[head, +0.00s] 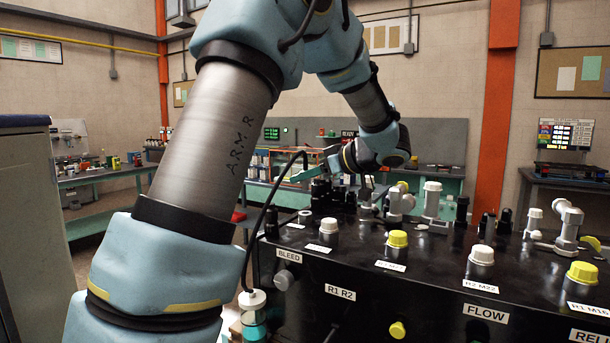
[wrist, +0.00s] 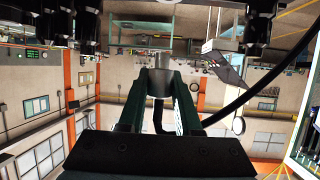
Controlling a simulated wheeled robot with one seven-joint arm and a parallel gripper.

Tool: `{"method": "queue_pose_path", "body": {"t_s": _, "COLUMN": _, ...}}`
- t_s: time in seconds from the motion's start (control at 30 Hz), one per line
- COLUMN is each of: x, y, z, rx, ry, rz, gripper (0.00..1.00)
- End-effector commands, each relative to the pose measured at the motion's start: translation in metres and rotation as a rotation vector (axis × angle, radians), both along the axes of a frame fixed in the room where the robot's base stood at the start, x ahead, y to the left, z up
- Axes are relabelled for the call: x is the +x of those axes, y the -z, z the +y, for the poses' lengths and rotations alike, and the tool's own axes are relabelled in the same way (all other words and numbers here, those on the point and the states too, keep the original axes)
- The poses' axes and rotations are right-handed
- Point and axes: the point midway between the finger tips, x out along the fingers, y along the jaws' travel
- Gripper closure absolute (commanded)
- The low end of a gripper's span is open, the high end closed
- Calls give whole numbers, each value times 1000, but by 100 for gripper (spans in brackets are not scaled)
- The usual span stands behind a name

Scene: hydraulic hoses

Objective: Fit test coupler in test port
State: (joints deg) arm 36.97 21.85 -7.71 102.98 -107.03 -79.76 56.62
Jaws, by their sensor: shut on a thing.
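In the wrist view my gripper (wrist: 159,90) has its two green fingers closed on a grey metal cylindrical coupler (wrist: 159,80). A black hose end shows below it between the fingers. In the head view my gripper (head: 318,168) is above the far left part of the black hydraulic bench (head: 345,268), close to a group of black fittings (head: 322,192). The coupler is too small and hidden to make out there. No label in view reads as a test port, so I cannot tell which fitting it is.
A black hose (head: 265,215) arcs from near my gripper down to a white and teal fitting (head: 252,300) at the bench's left end. White and yellow caps (head: 397,239) and grey elbow fittings (head: 400,202) crowd the bench top. Black fittings (wrist: 265,28) show in the wrist view.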

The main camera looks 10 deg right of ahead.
Motion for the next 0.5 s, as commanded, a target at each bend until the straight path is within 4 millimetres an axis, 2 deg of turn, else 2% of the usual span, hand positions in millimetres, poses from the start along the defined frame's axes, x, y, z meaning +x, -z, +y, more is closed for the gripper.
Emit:
{"method": "queue_pose_path", "body": {"t_s": 0.3, "x": 0, "y": 32, "z": 0, "rx": 1, "ry": 1, "rz": 1, "gripper": 100}}
{"method": "queue_pose_path", "body": {"t_s": 0.5, "x": 0, "y": 45, "z": 0, "rx": 0, "ry": 0, "rz": 1, "gripper": 100}}
